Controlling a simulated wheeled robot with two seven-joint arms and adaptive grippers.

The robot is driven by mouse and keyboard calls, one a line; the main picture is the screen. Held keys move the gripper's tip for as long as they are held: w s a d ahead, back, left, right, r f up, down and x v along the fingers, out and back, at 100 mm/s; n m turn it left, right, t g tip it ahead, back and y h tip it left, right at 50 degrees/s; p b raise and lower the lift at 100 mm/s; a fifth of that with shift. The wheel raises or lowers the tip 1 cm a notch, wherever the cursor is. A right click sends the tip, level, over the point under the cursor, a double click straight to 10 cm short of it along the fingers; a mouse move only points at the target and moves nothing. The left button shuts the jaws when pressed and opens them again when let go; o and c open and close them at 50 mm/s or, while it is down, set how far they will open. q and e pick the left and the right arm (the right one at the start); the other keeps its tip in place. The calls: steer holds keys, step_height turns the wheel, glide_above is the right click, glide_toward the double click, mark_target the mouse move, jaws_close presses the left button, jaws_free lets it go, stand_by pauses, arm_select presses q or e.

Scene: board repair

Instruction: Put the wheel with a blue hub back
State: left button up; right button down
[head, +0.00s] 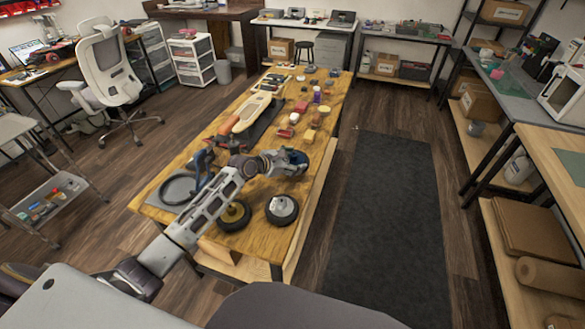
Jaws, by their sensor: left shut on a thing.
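My left gripper (284,163) is over the near part of the wooden table, at the end of my arm coming in from the left. It is shut on a small dark thing with blue on it, which looks like the wheel with a blue hub (296,157); the gripper partly hides it. A wheel with a yellow hub (234,215) and a wheel with a pale grey hub (282,210) are at the table's near end, in front of and below the gripper. My right gripper is not in view.
The wooden table (265,238) carries a grey tray or pad with a dark ring (178,188), a dark blue tool (203,165), a skateboard deck (252,112) and several small parts farther back. A dark floor mat (380,220) lies clear to the right.

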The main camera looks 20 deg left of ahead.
arm_select(q)
steer(key=shift+f, duration=0.5)
steer(key=shift+f+b, duration=0.3)
steer(key=shift+f, duration=0.8)
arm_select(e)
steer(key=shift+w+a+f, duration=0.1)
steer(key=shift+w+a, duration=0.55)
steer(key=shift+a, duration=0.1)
arm_select(q)
steer(key=o, duration=1.2)
steer(key=shift+f, duration=0.15)
steer(key=shift+o, duration=1)
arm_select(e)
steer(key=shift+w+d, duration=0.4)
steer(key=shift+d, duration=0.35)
arm_select(q)
steer(key=shift+s, duration=0.1)
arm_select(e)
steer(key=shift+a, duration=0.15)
